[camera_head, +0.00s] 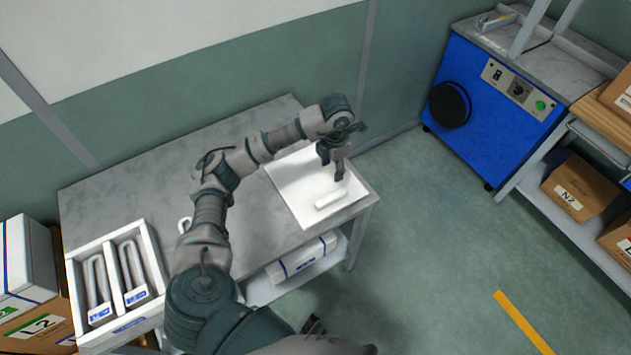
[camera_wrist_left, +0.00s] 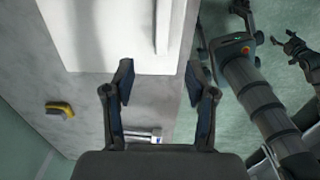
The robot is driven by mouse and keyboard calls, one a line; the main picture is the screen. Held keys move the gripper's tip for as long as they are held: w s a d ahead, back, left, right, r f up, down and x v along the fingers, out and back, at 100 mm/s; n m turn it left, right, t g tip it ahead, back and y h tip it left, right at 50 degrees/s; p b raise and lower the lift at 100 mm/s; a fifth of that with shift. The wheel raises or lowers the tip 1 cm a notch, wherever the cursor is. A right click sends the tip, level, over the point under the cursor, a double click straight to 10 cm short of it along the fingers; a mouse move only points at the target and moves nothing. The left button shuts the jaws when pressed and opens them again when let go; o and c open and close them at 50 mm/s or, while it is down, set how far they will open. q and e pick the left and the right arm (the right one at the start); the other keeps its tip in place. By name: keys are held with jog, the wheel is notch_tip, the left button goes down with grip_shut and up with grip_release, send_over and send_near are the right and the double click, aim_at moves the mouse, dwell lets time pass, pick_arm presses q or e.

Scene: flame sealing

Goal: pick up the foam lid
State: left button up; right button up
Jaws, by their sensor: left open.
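The foam lid (camera_head: 290,182) appears to be the flat white slab at the right end of the grey table, with a raised white bar (camera_head: 331,198) on top. In the left wrist view the slab (camera_wrist_left: 95,35) fills the upper left, and the bar (camera_wrist_left: 163,28) runs up its right part. My left gripper (camera_head: 337,176) points down over the slab near the bar. In the wrist view its two fingers (camera_wrist_left: 160,82) are apart with nothing between them. Contact with the slab cannot be told. My right gripper (camera_wrist_left: 297,47) shows small at the wrist view's right edge.
A white tray (camera_head: 72,268) with two U-shaped glass pieces stands at the table's front left. A wrapped white package (camera_head: 303,258) lies on the shelf below. A yellow and black object (camera_wrist_left: 60,109) lies on the table. A blue machine (camera_head: 495,110) stands at the far right.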

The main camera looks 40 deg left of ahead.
pick_arm(q)
send_over(331, 197)
jog(key=f, duration=1)
jog(key=shift+w+d+f, duration=0.1)
jog(key=shift+d+f, duration=0.1)
jog(key=f, duration=0.5)
jog(key=shift+a+f, duration=0.35)
jog(key=shift+f, duration=0.05)
jog(key=shift+d+r, duration=0.1)
jog(key=shift+c, duration=0.5)
grip_shut()
